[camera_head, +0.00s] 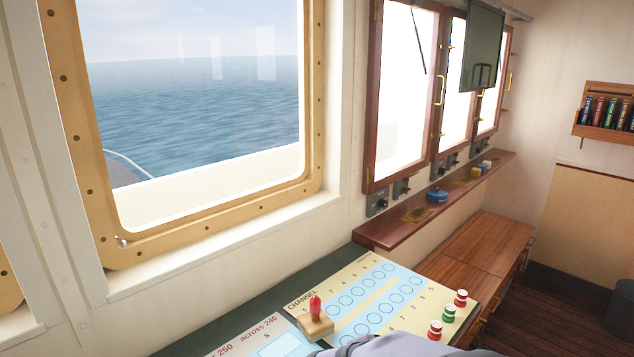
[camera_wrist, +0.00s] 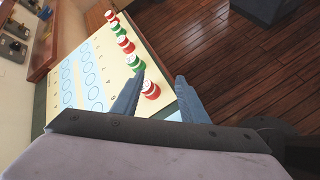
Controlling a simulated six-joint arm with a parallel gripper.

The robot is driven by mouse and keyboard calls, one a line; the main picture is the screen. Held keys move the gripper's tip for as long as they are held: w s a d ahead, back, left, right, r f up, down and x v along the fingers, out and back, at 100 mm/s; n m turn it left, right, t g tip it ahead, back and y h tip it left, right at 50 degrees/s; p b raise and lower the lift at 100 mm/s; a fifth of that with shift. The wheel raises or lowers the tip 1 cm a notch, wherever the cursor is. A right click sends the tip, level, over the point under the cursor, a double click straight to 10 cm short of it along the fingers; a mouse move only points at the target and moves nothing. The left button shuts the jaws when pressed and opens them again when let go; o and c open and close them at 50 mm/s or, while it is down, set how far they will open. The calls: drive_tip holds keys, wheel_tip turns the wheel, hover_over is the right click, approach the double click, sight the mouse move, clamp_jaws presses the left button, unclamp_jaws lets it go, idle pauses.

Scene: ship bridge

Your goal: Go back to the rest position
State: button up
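In the wrist view, my gripper (camera_wrist: 158,95) is open, its two fingers spread apart with nothing between them that I can see gripped. A red piece (camera_wrist: 151,90) shows just beyond the left finger; whether they touch is unclear. In the head view, part of my arm (camera_head: 400,345) covers the bottom edge, and the gripper's fingers are hidden. The channel board (camera_head: 350,283) lies on the counter, with rows of blue circles. A red buoy-like peg on a tan block (camera_head: 316,318) stands at its left end.
Red and green pieces (camera_head: 448,313) stand along the board's right edge; the row also shows in the wrist view (camera_wrist: 125,46). A window (camera_head: 200,110) is behind the counter (camera_head: 225,333). A shelf (camera_head: 400,231) holds a blue item (camera_head: 437,196). Wooden floor (camera_wrist: 220,50) lies beyond the board.

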drive_tip(key=s+d+f+m+g+y+p, duration=0.1)
drive_tip(key=s+f+m+g, duration=0.15)
drive_tip(key=s+m, duration=0.2)
drive_tip(key=s+d+f+m+g+y, duration=0.1)
drive_tip(key=s+d+m+g+y, duration=0.15)
drive_tip(key=s, duration=0.35)
drive_tip(key=s+a+f+m+g+y+p, duration=0.1)
drive_tip(key=s+a+m+y, duration=0.4)
drive_tip(key=m, duration=0.5)
drive_tip(key=shift+s+a+m+p, duration=0.4)
drive_tip(key=shift+s+a+p, duration=0.1)
drive_tip(key=shift+s, duration=0.55)
